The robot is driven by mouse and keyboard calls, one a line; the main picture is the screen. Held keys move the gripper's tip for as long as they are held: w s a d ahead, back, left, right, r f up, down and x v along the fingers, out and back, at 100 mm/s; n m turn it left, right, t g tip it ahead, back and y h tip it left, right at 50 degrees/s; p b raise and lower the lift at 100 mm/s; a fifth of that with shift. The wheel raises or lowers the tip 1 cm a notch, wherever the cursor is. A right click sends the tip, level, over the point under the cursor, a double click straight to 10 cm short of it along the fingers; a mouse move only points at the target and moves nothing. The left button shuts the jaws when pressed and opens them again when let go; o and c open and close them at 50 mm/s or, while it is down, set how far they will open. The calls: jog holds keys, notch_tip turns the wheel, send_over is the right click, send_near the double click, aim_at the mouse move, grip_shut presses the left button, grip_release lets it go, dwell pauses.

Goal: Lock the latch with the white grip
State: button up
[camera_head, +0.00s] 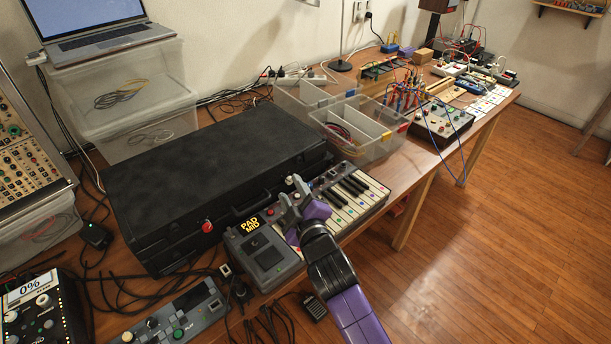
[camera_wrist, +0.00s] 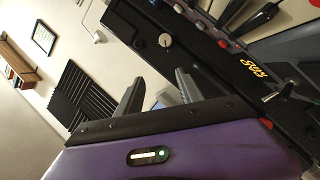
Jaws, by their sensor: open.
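The closed black case (camera_head: 200,160) lies on the wooden table. A latch with a white grip (camera_head: 289,180) is on its front, right of the carry handle (camera_head: 250,206). A red-gripped latch (camera_head: 207,226) is left of the handle. My gripper (camera_head: 291,198) is open and empty, just in front of the white grip. I cannot tell the latch's exact position; the fingers partly cover that area in the head view.
A small keyboard (camera_head: 358,193) and a grey pad device (camera_head: 263,262) lie close by, in front of the case. Clear bins (camera_head: 355,150) stand to the right. A laptop (camera_head: 105,38) sits on a clear box behind. Cables clutter the table's front left.

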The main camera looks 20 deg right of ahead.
aim_at(290, 182)
jog(key=f, duration=0.1)
jog(key=d+f, duration=0.1)
jog(key=shift+d+f+n+g, duration=0.15)
jog(key=shift+f+n+g, duration=0.15)
jog(key=shift+f+g, duration=0.1)
jog(key=shift+d+f+n+h, duration=0.2)
jog(key=shift+f+n+h, duration=0.1)
jog(key=shift+f, duration=0.1)
jog(key=shift+w+d+f, duration=0.1)
jog(key=shift+w+f, duration=0.15)
jog(key=shift+w, duration=1)
jog(key=shift+w+d+f, duration=0.15)
jog(key=shift+w+f, duration=0.1)
jog(key=shift+w, duration=0.95)
jog(key=shift+w+d+f, duration=0.1)
jog(key=shift+w+f, duration=0.15)
jog(key=shift+w, duration=1)
grip_shut()
